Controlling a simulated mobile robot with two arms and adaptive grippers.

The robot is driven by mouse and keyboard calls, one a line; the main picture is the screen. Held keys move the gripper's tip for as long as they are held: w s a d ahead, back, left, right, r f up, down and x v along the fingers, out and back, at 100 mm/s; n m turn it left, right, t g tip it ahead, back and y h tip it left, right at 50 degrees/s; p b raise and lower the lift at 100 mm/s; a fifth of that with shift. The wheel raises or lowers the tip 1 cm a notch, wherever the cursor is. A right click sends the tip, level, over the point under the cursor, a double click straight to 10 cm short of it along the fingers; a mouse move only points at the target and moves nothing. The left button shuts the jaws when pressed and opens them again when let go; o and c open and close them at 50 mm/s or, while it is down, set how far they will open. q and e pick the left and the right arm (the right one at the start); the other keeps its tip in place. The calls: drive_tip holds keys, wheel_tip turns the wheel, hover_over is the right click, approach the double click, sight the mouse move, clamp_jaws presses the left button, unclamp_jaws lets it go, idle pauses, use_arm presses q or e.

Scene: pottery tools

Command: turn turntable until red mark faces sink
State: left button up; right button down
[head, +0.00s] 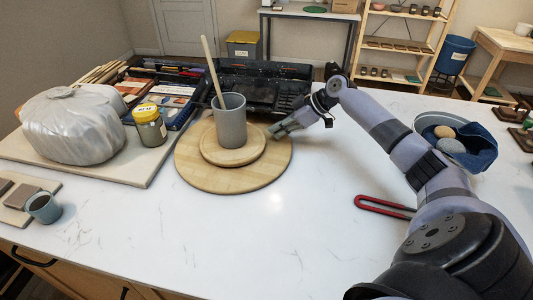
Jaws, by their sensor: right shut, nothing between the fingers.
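The turntable is a round two-tier wooden disc (268,176) on the white counter. A grey cup (231,128) with a wooden stick (211,70) in it stands on its upper tier. I cannot make out a red mark on the visible part of the turntable, and I cannot identify a sink. My right gripper (274,132) is shut and empty at the turntable's back right edge; I cannot tell if it touches the rim. My left gripper is out of view.
A grey wrapped lump (72,125) and a yellow-lidded jar (150,127) sit on a board at left. A black open toolbox (260,88) stands behind the turntable. A red-handled tool (384,206) and a blue bowl (470,158) are at right.

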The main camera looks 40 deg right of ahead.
sight(258, 157)
drive_tip(key=shift+a+f, duration=0.15)
drive_tip(key=shift+f, duration=0.4)
drive_tip(key=shift+a+r, duration=0.15)
drive_tip(key=shift+w+a, duration=0.35)
drive_tip(key=shift+a, duration=0.3)
drive_tip(key=shift+s+a+p, duration=0.25)
drive_tip(key=shift+s+p, duration=0.3)
drive_tip(key=shift+p, duration=0.1)
drive_tip(key=shift+s+a+p, duration=0.8)
drive_tip(key=shift+s+p, duration=0.15)
drive_tip(key=shift+s, duration=0.1)
drive_tip(key=shift+s+a+p, duration=0.5)
drive_tip(key=shift+a+p, duration=0.15)
drive_tip(key=shift+a, duration=0.05)
drive_tip(key=shift+s+a+p, duration=0.5)
drive_tip(key=shift+a+p, duration=0.1)
drive_tip(key=shift+a, duration=0.05)
drive_tip(key=shift+s+a+p, duration=0.35)
drive_tip(key=shift+a+p, duration=0.25)
drive_tip(key=shift+a, duration=0.25)
